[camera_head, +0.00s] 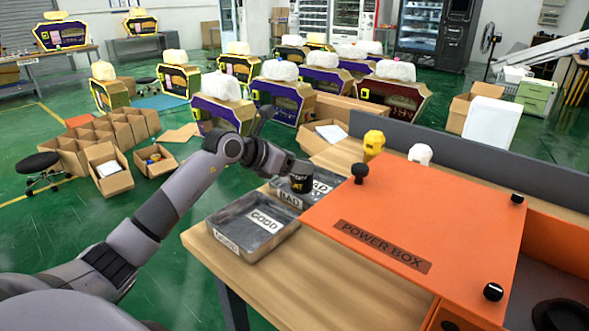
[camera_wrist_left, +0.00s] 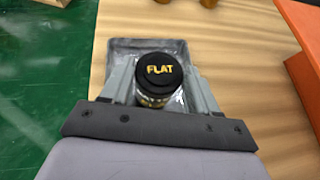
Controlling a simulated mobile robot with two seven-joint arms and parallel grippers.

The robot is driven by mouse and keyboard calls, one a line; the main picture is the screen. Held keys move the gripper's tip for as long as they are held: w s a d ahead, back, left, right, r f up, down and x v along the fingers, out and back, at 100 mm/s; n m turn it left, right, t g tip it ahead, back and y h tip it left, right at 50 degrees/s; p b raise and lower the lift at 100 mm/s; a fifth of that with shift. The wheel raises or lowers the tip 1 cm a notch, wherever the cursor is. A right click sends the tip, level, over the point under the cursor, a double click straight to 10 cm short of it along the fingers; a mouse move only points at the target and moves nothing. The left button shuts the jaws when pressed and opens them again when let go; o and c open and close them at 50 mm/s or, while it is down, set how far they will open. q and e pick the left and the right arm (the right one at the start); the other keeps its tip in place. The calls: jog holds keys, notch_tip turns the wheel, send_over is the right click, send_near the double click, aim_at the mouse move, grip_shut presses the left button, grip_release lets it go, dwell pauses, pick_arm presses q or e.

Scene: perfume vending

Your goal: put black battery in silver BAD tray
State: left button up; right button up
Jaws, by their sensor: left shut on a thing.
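My right gripper is not in view.
The silver GOOD tray (camera_head: 228,243) sits nearer on the wooden table (camera_head: 285,285). An orange POWER BOX (camera_head: 420,215) with black knobs stands right of the trays. A yellow item (camera_head: 373,143) and a white item (camera_head: 420,154) stand behind. A grey panel (camera_head: 470,168) edges the table's back.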

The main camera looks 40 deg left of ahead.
pick_arm(q)
jog(key=shift+f, duration=0.9)
jog(key=shift+r, duration=0.1)
jog(key=shift+f, duration=0.3)
jog(key=o, duration=1.4)
jog(key=shift+c, duration=0.2)
jog(key=shift+r, duration=0.1)
